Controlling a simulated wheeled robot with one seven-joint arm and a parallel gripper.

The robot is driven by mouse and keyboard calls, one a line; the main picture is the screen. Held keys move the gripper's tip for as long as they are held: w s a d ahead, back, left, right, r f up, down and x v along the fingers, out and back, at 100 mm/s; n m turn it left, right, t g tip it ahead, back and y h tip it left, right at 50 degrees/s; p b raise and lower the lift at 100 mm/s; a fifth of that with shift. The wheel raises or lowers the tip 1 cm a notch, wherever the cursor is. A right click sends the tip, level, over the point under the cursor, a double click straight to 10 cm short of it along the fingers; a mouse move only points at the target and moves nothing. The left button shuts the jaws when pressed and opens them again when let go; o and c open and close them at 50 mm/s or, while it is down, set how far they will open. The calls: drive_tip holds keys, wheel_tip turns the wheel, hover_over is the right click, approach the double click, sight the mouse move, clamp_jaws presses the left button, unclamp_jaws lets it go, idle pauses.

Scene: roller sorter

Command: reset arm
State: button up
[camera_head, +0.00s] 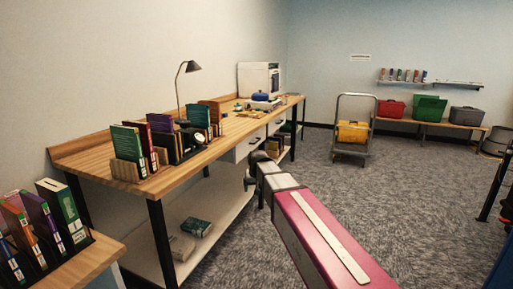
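My arm (325,240) reaches in from the lower right, with a magenta link and grey joints. Its dark far end, where my gripper (250,182) seems to be, is small and stands in front of the workbench's right part. I cannot make out the fingers or whether they are open or shut. I see nothing clearly held. The long wooden workbench (190,160) runs along the left wall, beyond and to the left of my arm.
Books (128,142) and a lamp (187,66) stand on the bench. A shelf with binders (62,212) is at the lower left. A trolley with a yellow bin (352,131) and a low bench with bins (430,107) stand at the back. Carpeted floor (400,190) is open at right.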

drive_tip(key=s+d+f+m+g, duration=0.1)
drive_tip(key=s+d+f+g, duration=0.1)
drive_tip(key=s+d+f, duration=0.6)
drive_tip(key=s+d+f+m+g, duration=0.1)
drive_tip(key=s+d+f+g, duration=0.1)
drive_tip(key=s+d+f, duration=0.7)
drive_tip(key=s+d, duration=0.2)
drive_tip(key=s, duration=0.5)
drive_tip(key=shift+d+h, duration=0.25)
drive_tip(key=shift+h, duration=0.05)
